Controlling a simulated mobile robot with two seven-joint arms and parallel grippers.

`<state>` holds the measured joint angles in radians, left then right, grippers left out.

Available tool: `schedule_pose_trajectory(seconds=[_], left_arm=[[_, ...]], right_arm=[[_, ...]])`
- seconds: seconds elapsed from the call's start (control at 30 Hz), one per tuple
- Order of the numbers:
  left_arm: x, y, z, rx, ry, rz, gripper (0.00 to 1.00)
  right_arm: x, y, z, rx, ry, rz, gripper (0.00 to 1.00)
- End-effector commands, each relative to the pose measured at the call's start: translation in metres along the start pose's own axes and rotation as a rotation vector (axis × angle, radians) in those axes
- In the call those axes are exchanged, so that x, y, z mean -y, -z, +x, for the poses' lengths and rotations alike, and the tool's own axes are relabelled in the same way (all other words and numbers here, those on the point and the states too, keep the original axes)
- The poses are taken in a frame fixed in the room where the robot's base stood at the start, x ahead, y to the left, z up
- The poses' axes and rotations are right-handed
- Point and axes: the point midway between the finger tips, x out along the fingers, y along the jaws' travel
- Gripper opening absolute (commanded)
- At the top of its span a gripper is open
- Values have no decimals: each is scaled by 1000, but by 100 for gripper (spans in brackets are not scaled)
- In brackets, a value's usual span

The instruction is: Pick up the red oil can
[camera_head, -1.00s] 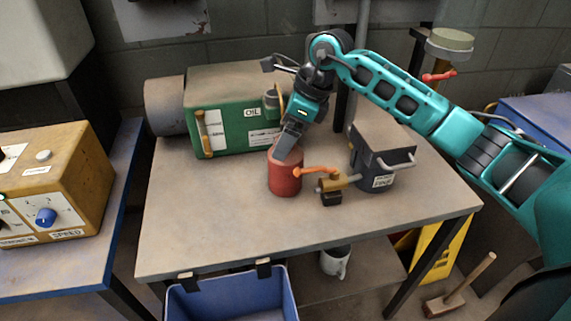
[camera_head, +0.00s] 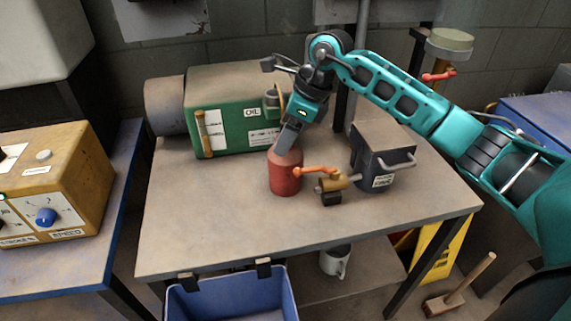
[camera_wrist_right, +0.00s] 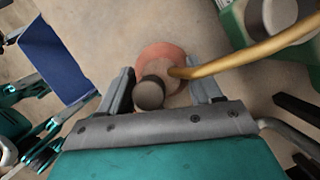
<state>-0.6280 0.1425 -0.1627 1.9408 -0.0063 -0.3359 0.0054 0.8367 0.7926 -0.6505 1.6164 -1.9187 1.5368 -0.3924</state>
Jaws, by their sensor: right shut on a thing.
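The red oil can (camera_head: 286,178) stands upright on the workbench, in front of the green oil machine. My right gripper (camera_head: 281,150) comes down on it from above and is shut on its top part. In the right wrist view the red can (camera_wrist_right: 160,52) shows between the two fingers of my right gripper (camera_wrist_right: 165,88), with a dark round cap and a brass-coloured spout in front of it. The can's base appears to rest on the bench. My left gripper is not in view.
A brass valve with an orange handle (camera_head: 318,171) lies just right of the can, and a dark labelled box (camera_head: 384,160) stands beyond it. The green machine (camera_head: 237,110) is behind. A blue bin (camera_head: 232,297) hangs at the front edge. The bench's left front (camera_head: 200,230) is clear.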

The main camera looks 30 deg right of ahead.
Motion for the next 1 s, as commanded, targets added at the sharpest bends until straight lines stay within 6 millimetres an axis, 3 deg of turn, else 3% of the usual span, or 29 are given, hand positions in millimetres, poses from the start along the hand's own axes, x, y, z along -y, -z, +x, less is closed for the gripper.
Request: schedule_pose_trajectory(seconds=[0.2,0.67,0.87,1.0], left_arm=[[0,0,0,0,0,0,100],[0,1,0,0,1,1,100],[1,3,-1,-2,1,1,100],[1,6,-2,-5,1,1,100]], right_arm=[[0,1,1,-2,-1,0,1],[0,-4,-8,-1,0,-1,0],[1,-17,-39,3,4,-2,0],[1,-32,-76,6,5,-2,0]])
